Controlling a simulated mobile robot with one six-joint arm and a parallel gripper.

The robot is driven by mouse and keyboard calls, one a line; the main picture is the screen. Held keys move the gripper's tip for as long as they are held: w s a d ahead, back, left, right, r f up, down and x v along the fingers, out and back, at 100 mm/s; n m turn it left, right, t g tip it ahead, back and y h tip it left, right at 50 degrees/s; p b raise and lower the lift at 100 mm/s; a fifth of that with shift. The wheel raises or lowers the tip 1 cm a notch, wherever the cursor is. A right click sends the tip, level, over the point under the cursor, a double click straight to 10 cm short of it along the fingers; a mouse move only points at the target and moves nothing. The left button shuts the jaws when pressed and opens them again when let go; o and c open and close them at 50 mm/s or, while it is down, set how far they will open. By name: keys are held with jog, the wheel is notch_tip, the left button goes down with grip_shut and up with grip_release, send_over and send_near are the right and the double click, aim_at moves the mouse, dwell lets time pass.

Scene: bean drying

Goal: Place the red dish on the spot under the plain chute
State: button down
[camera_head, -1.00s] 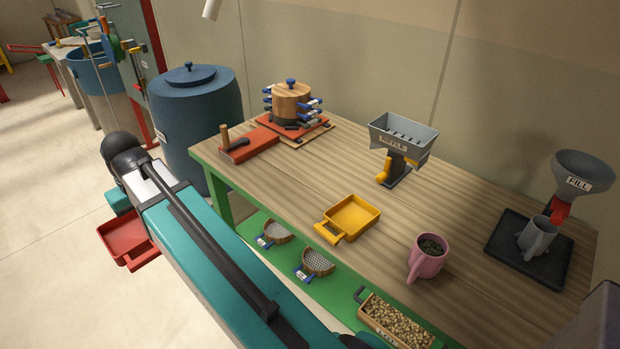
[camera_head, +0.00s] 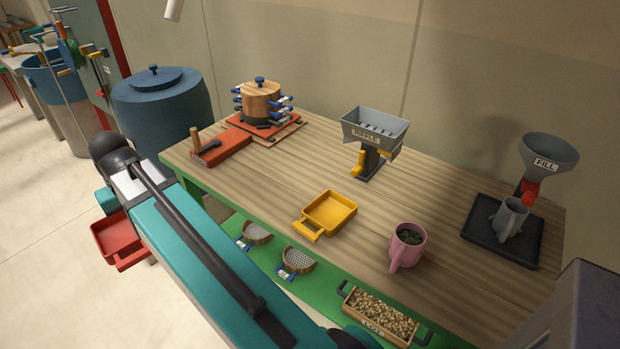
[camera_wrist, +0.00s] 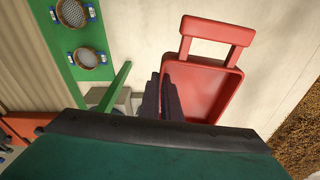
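The red dish (camera_head: 120,240) hangs beside my arm at the left of the head view, out past the bench and above the floor. The wrist view shows its inside and loop handle (camera_wrist: 209,100); it looks empty. My gripper (camera_wrist: 170,98) is shut on the dish's side wall, with its dark fingers close together. The riffle (camera_head: 373,128), a grey labelled hopper on a dark stand, is at the back of the bench. A yellow chute (camera_head: 357,166) is at its lower left, with another yellow part at its right. I cannot clearly pick out a plain chute or its spot.
A blue barrel (camera_head: 160,110) stands left. Bench top around the riffle is clear.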

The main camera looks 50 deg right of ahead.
jog(key=s+d+m, duration=0.5)
jog(key=s+d, duration=0.3)
jog(key=d, duration=0.3)
jog(key=s+d+f+m+g+h+b, duration=0.1)
jog(key=s+d+m, duration=0.4)
jog(key=s+d, duration=0.3)
jog(key=s+d+f+m, duration=0.1)
jog(key=s+d+m, duration=0.5)
jog(key=d, duration=1)
jog(key=s, duration=0.2)
jog(key=shift+s+d+g+h, duration=0.15)
jog(key=shift+s+g+h, duration=0.15)
jog(key=shift+s, duration=0.05)
jog(key=shift+d+f+p, duration=0.4)
jog(key=shift+d+p, duration=0.3)
jog(key=shift+d, duration=2.3)
jog(key=shift+d+f+p, duration=0.35)
jog(key=shift+d+p, duration=0.35)
jog(key=shift+d, duration=2.3)
jog(key=shift+d+f+p, duration=0.4)
jog(key=shift+d+p, duration=0.3)
jog(key=shift+d, duration=2.3)
jog(key=shift+f, duration=0.1)
